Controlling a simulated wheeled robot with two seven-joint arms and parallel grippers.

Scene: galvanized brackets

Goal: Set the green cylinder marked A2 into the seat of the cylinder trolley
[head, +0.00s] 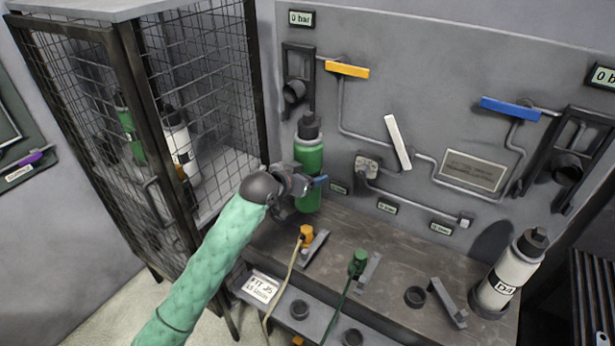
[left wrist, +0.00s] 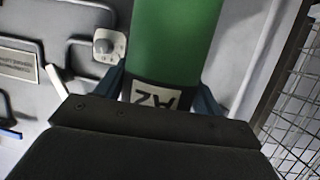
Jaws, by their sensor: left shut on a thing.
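The green cylinder marked A2 (head: 309,160) has a black top and stands nearly upright at the back left of the bench, in front of the grey panel. My left gripper (head: 306,184) is shut around its lower part. In the left wrist view the green cylinder (left wrist: 176,45) runs between the fingers, with the A2 label upside down near the palm. I cannot tell whether its base touches the bench. I cannot make out the cylinder trolley or its seat in these views. My right gripper is not in view.
A mesh cage (head: 133,110) at left holds another green cylinder (head: 128,130) and a white one (head: 181,148). A white cylinder marked D4 (head: 510,272) stands at the bench's right. Orange (head: 306,236) and green (head: 358,263) connectors with hoses sit at the bench front. Pipes and handles line the panel.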

